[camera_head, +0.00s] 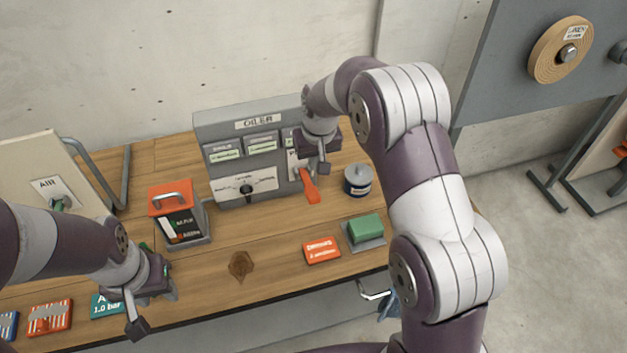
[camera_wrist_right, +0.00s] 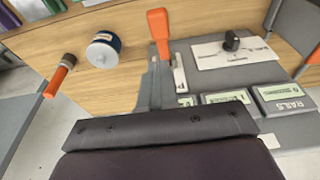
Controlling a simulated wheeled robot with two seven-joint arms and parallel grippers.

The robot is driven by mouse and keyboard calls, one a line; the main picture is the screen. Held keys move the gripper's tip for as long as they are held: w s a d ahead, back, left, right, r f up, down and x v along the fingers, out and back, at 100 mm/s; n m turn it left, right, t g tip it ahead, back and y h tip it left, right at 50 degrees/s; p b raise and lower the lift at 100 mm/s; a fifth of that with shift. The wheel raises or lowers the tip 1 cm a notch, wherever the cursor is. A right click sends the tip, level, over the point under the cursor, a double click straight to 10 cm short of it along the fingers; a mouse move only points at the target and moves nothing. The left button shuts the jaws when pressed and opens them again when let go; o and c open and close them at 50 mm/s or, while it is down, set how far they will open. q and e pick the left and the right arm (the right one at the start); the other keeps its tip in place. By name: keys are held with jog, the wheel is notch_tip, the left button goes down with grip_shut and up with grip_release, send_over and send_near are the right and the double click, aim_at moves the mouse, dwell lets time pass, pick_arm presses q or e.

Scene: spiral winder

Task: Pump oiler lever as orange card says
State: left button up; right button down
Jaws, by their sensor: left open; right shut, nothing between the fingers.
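The grey oiler (camera_head: 235,130) stands against the wall, with a label, small display windows and a black knob (camera_head: 246,188). Its orange lever (camera_head: 310,190) slants down at the front right; it also shows in the right wrist view (camera_wrist_right: 158,28). My right gripper (camera_head: 322,168) is shut and empty just above the lever's upper part; I cannot tell whether it touches. Its grey fingers show in the right wrist view (camera_wrist_right: 157,85). An orange card (camera_head: 322,250) lies on the bench, its white text too small to read surely. My left gripper (camera_head: 153,308) is open at the bench's front left.
A blue-and-white tin (camera_head: 357,181) stands right of the lever. A green block (camera_head: 365,229) sits on a grey base beside the card. A box with an orange top (camera_head: 178,215) stands left of the oiler. Bench space around the brown stain (camera_head: 241,265) is clear.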

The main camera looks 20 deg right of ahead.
aim_at(314, 192)
jog(key=p+x, duration=0.1)
jog(key=x, duration=0.1)
jog(key=s+p+x, duration=0.1)
jog(key=x, duration=0.2)
jog(key=p+x, duration=0.1)
jog(key=x, duration=0.2)
jog(key=shift+s+f, duration=0.2)
jog(key=shift+f, duration=0.55)
jog(key=shift+s+d, duration=0.1)
jog(key=shift+s, duration=0.1)
